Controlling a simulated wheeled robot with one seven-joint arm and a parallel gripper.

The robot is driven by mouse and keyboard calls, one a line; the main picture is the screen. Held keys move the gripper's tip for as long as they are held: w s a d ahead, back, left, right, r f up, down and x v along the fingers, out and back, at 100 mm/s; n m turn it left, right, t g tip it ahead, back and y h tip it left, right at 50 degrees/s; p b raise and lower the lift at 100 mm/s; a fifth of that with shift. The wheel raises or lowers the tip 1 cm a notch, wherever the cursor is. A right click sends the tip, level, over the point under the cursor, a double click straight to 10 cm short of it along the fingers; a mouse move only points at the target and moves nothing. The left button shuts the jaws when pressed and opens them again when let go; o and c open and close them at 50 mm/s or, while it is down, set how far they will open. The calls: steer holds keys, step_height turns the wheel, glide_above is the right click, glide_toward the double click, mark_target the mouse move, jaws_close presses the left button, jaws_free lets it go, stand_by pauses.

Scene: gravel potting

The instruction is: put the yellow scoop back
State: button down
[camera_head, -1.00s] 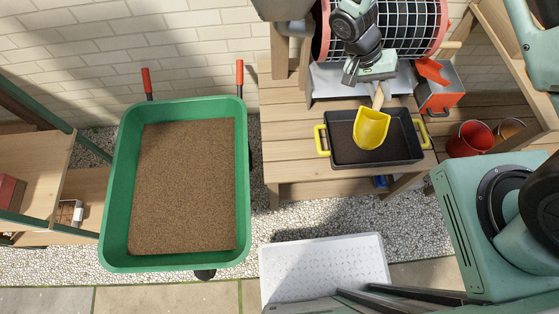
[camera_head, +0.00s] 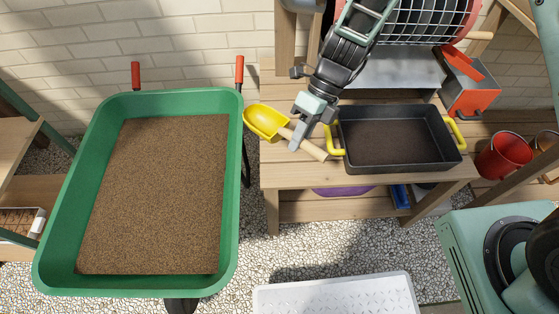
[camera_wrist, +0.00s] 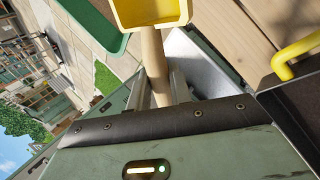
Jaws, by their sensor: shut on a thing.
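The yellow scoop (camera_head: 263,121) has a yellow bowl and a pale wooden handle (camera_head: 312,151). My gripper (camera_head: 298,134) is shut on the handle near the bowl. The scoop is at the left end of the wooden bench, with its bowl out in the gap beside the green wheelbarrow. I cannot tell whether the handle touches the bench top. In the wrist view the handle (camera_wrist: 153,60) runs between my fingers and the yellow bowl (camera_wrist: 150,12) is at the top edge, partly cut off.
A black tray (camera_head: 350,160) with yellow handles and dark contents sits on the bench (camera_head: 285,178), right of the scoop. The green wheelbarrow (camera_head: 231,195) full of brown material stands left. A wire drum (camera_head: 425,22), a red-and-grey container (camera_head: 472,85) and a red bucket (camera_head: 503,157) are right.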

steer(key=a+f+m+t+b, duration=0.1)
steer(key=f+m+b, duration=0.2)
steer(key=f+b, duration=0.1)
steer(key=w+a+f+m+t+y+b, duration=0.1)
steer(key=f+m+t+b, duration=0.1)
steer(key=f+b, duration=0.3)
steer(key=w+a+f+m+t+b, duration=0.1)
steer(key=f+m+t+b, duration=0.1)
steer(key=f+m+b, duration=0.2)
steer(key=shift+a+f+m+y+b, duration=0.2)
steer(key=shift+f+b, duration=0.1)
steer(key=shift+f, duration=0.1)
steer(key=shift+a+f+m+y+b, duration=0.1)
steer(key=shift+f+y+b, duration=0.15)
steer(key=shift+f, duration=0.15)
steer(key=shift+f, duration=0.2)
steer(key=c, duration=1.3)
jaws_free()
steer(key=shift+r, duration=0.1)
steer(key=shift+o, duration=0.2)
steer(key=shift+r, duration=0.1)
